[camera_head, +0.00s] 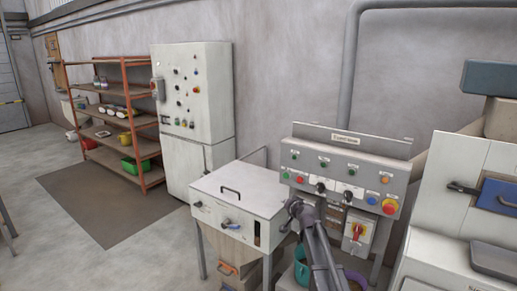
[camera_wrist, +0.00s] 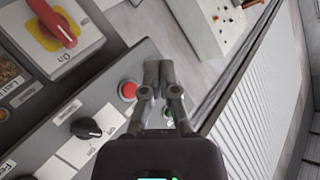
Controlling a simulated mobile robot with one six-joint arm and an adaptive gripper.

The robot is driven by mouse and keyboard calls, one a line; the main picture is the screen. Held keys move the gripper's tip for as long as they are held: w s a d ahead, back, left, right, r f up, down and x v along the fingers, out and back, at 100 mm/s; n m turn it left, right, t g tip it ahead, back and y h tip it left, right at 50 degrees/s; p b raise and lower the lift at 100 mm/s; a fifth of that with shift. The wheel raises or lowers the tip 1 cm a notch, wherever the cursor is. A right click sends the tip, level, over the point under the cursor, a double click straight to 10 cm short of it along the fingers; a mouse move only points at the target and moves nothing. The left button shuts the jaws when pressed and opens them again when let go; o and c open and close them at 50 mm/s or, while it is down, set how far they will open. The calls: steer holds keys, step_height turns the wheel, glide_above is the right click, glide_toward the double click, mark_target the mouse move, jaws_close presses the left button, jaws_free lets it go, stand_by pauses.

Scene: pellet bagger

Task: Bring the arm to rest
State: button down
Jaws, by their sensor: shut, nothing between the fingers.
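My gripper (camera_wrist: 158,72) is shut and empty in the wrist view, its two fingertips side by side. It is in front of a grey control panel (camera_wrist: 40,150), just right of a red button (camera_wrist: 128,90) in the picture; I cannot tell whether it touches anything. In the head view my dark arm rises from the bottom edge, and its end (camera_head: 294,206) is in front of the lower left of the control panel (camera_head: 345,165). The fingertips are hard to make out there.
A red-and-yellow rotary switch (camera_wrist: 56,24) and a black knob (camera_wrist: 86,128) are close by in the wrist view. A white-topped cabinet (camera_head: 238,190) stands left of my arm, a machine (camera_head: 455,200) right. Open floor (camera_head: 50,250) lies at the left.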

steer(key=s+f+n+g, duration=0.1)
steer(key=s+f+g, duration=0.2)
steer(key=s, duration=0.4)
steer(key=s+a+f+n+g, duration=0.1)
steer(key=s+f+g, duration=0.1)
steer(key=s+f, duration=0.35)
steer(key=s+f+n+g, duration=0.1)
steer(key=s+g, duration=0.2)
steer(key=s, duration=0.5)
steer(key=s+d+f+g+h, duration=0.1)
steer(key=s+d+g+h, duration=0.1)
steer(key=s, duration=0.6)
steer(key=s+d+f+g+h, duration=0.2)
steer(key=s+d+g, duration=0.1)
steer(key=s, duration=0.6)
steer(key=shift+s+f+g, duration=0.2)
steer(key=shift+s+g, duration=0.05)
steer(key=shift+g, duration=0.15)
